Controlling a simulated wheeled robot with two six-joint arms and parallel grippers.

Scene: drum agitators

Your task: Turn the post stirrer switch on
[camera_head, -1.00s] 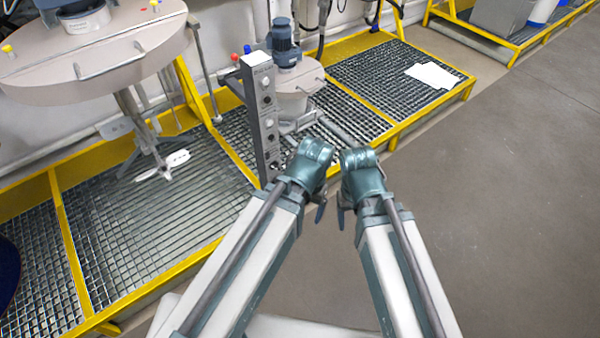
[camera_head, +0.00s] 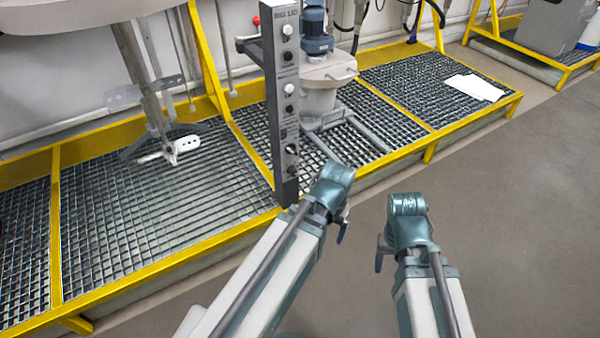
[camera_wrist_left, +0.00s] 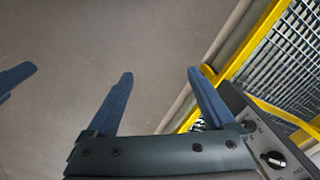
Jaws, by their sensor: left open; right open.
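The grey control post (camera_head: 271,112) stands upright at the front edge of the grating, with several knobs and small labels on its face. I cannot read which label is the stirrer's. A white knob (camera_head: 287,30) is near its top and a dark knob (camera_head: 291,150) is low down. In the left wrist view, a dark knob with a light bar (camera_wrist_left: 273,159) shows at lower right. My left gripper (camera_wrist_left: 160,75) is open and empty, its right finger close to the post. My right gripper (camera_head: 380,255) is right of the post, away from it, its jaws mostly hidden.
A small vessel with a blue motor (camera_head: 315,32) stands behind the post on the yellow-framed grating (camera_head: 130,215). A large agitator with a shaft (camera_head: 150,100) hangs at left. White sheets (camera_head: 472,87) lie on the grating. The floor (camera_head: 500,220) at right is clear.

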